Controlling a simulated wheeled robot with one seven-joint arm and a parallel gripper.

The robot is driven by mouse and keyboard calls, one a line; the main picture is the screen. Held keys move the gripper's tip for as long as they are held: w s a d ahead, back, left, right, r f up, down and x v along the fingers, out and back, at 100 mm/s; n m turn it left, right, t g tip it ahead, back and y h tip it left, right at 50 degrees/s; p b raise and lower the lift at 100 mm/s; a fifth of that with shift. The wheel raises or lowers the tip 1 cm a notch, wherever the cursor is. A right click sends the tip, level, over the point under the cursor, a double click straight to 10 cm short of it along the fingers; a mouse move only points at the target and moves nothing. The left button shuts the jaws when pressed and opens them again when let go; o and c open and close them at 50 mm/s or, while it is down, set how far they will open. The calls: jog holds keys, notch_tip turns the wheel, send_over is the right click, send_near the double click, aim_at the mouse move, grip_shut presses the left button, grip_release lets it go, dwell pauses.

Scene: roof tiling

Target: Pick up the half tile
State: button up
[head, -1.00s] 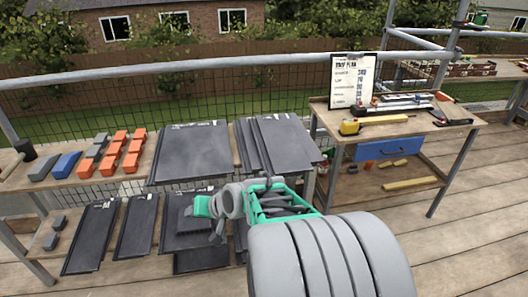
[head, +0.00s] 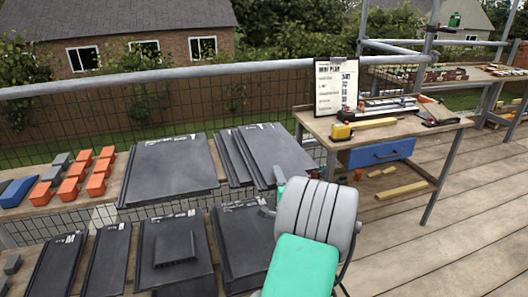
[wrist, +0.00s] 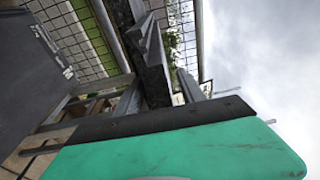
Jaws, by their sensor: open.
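Two narrow dark grey tiles, which look like half tiles, lie side by side on the lower shelf at the left in the head view, one at the far left (head: 55,265) and one beside it (head: 106,262). I cannot read their labels. My gripper is mostly hidden behind my grey and green arm in the head view, well to the right of these tiles. In the wrist view its green and black part (wrist: 150,122) fills the bottom. It is open, and I see no tile held. The narrow tiles cannot be made out in the wrist view.
Wide tiles lie on the upper shelf (head: 172,170), some stacked beside them (head: 275,152). The lower shelf holds a wide tile with a small raised piece (head: 175,248). Orange blocks (head: 98,185) stand left. Decking is clear at right.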

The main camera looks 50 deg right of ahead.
jog(key=shift+w, duration=0.15)
jog(key=shift+c, duration=0.2)
grip_shut()
jog(key=shift+r, duration=0.15)
dwell(0.9)
